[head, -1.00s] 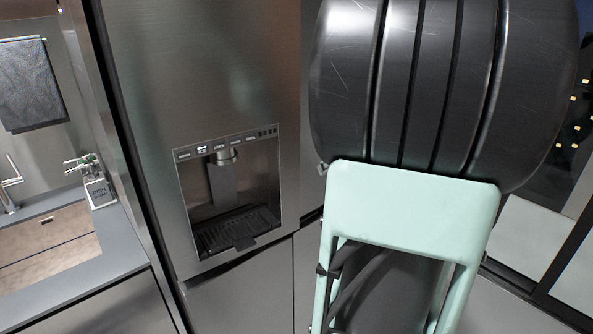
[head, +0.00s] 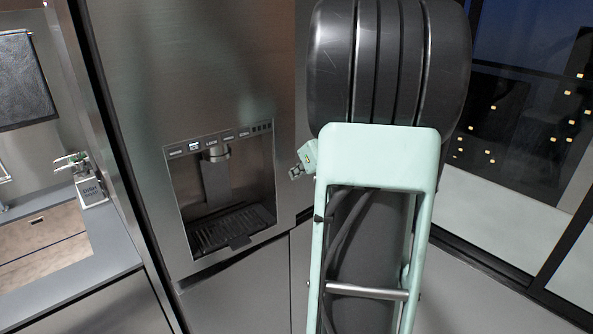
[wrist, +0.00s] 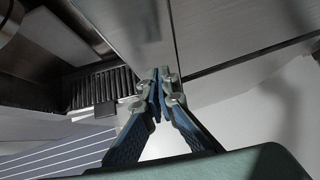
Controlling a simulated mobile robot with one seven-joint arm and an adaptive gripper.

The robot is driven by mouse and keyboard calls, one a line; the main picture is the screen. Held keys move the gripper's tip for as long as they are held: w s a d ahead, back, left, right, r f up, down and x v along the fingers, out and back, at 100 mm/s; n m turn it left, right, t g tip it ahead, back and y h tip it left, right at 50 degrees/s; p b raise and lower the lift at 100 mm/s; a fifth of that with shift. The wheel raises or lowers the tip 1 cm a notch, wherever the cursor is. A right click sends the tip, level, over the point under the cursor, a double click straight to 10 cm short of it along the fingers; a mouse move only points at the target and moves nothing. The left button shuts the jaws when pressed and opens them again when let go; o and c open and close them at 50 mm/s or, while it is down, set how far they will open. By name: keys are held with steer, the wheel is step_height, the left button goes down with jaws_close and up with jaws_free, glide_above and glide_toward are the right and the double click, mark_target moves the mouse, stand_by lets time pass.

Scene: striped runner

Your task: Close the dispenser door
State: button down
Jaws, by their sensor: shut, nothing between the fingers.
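The dispenser door (head: 215,65) is a tall brushed-steel fridge door with a dark dispenser recess (head: 220,190) and a slatted drip tray (head: 232,229). A dark line runs under its lower edge; I cannot tell how far the door stands ajar. My gripper (head: 296,173) shows small in the head view, just left of my arm and near the door's right edge. In the wrist view my gripper (wrist: 158,82) has its fingers together and empty, in front of the steel front near a seam. The drip tray (wrist: 100,88) is to its left. I cannot tell whether the fingertips touch the door.
Lower steel drawer fronts (head: 240,290) lie under the door. A counter (head: 95,250) with a sink and a small soap box (head: 91,190) is at the left. Dark windows (head: 525,110) stand at the right. My arm hides the fridge's right part.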

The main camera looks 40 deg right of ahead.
steer(key=shift+w, duration=0.85)
